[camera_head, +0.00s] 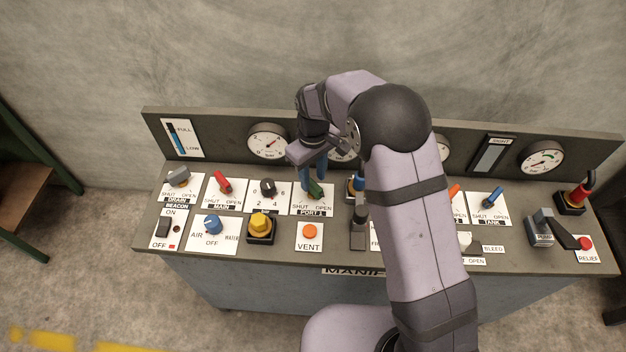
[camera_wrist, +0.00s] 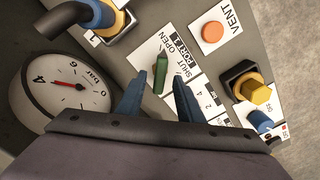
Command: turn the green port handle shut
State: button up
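The green port handle (camera_head: 316,189) stands on the white PORT 1 plate (camera_head: 299,206), marked SHUT at left and OPEN at right. In the wrist view the handle (camera_wrist: 161,72) is a narrow green bar, its label-side end nearer the word OPEN than SHUT. My gripper (camera_head: 313,182) points down over this plate. In the wrist view its two blue fingers (camera_wrist: 158,76) are apart, with the handle showing in the gap between them. I cannot tell whether either finger touches the handle or how far down the tips reach.
A black selector knob (camera_head: 268,188) is left of the plate, and a blue-and-black fitting (camera_head: 355,186) is close on its right. The orange VENT button (camera_head: 310,231) and yellow knob (camera_head: 260,224) are in front. A gauge (camera_head: 267,141) stands behind. My arm hides the panel's middle right.

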aim_at(313, 183)
jog(key=shift+f+p, duration=0.4)
jog(key=shift+f, duration=1.15)
grip_shut()
